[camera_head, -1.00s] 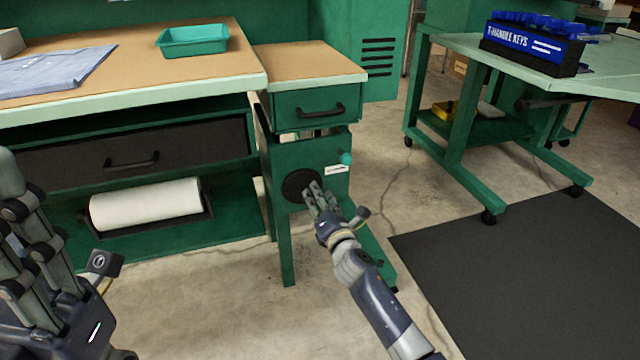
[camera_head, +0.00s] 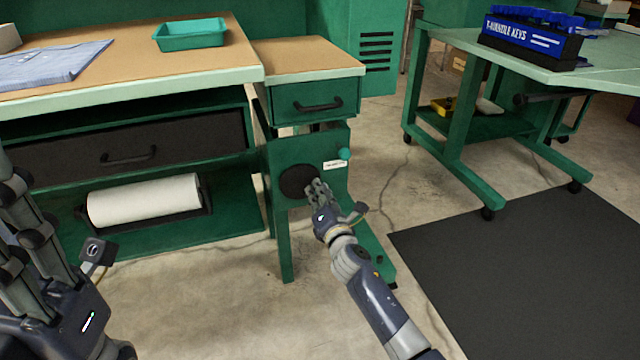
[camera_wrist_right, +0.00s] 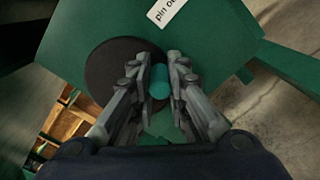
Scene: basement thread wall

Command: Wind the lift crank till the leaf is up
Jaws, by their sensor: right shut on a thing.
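The crank's black disc (camera_head: 297,181) is on the green front panel (camera_head: 300,155) under the side section. A teal cylindrical crank handle (camera_wrist_right: 159,82) stands out in front of the disc in the right wrist view. My right gripper (camera_head: 315,184) has its fingers on both sides of this handle and is shut on it, at the disc's lower right. In the head view the fingers hide the handle. The wood-topped side section (camera_head: 305,60), apparently the leaf, sits beside the bench, its top slightly below the bench top. My left gripper (camera_head: 15,220) is at the left edge, partly cut off.
A teal knob (camera_head: 344,153) and a white label (camera_head: 335,165) are on the panel above right of the crank. The bench (camera_head: 130,80) with a paper roll (camera_head: 145,200) below stands left. A wheeled table (camera_head: 470,70) and black mat (camera_head: 520,265) are right.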

